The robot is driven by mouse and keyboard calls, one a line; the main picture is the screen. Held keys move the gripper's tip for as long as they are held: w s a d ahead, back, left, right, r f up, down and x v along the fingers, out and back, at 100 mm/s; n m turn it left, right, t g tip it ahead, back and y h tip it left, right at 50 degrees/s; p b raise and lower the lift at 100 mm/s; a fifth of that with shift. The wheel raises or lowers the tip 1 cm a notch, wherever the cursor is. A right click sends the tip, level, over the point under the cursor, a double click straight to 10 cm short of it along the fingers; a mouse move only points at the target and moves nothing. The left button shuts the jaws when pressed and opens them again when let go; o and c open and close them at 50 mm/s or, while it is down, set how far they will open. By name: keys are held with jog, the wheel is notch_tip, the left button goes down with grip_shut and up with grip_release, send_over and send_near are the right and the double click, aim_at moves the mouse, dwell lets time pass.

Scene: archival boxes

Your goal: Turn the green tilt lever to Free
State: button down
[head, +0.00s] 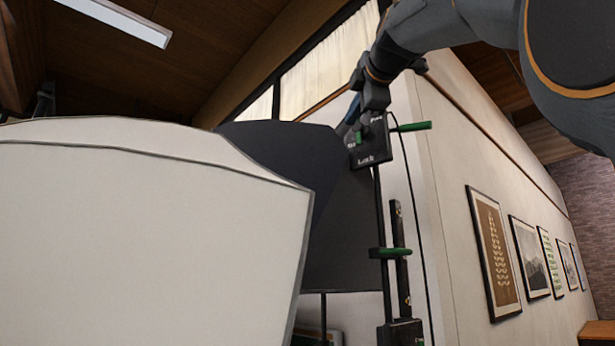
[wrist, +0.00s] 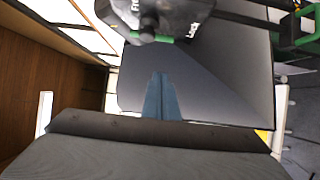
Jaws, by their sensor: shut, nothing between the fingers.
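A dark plate (head: 370,158) marked "Lock" and "Free" stands on a thin black post. A green handle (head: 412,126) sticks out to the plate's right, and a small green piece (head: 359,136) shows at its face. A second green lever (head: 390,253) sits lower on the post. I cannot tell for sure which is the tilt lever. My gripper (wrist: 160,78) is shut and empty, below that green piece. In the head view, its blue fingers are partly hidden by the plate.
A large white panel (head: 140,230) fills the left foreground. A dark grey panel (head: 345,235) stands beside the post; it also shows behind my fingers in the wrist view (wrist: 215,85). A cable hangs near the white wall (head: 450,190) with framed pictures.

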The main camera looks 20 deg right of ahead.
aim_at(360, 132)
jog(key=shift+w+a, duration=0.1)
jog(key=shift+w, duration=0.05)
jog(key=w+d+p, duration=0.5)
jog(key=w, duration=0.3)
jog(key=shift+p, duration=0.4)
jog(key=shift+f, duration=0.1)
dwell(0.4)
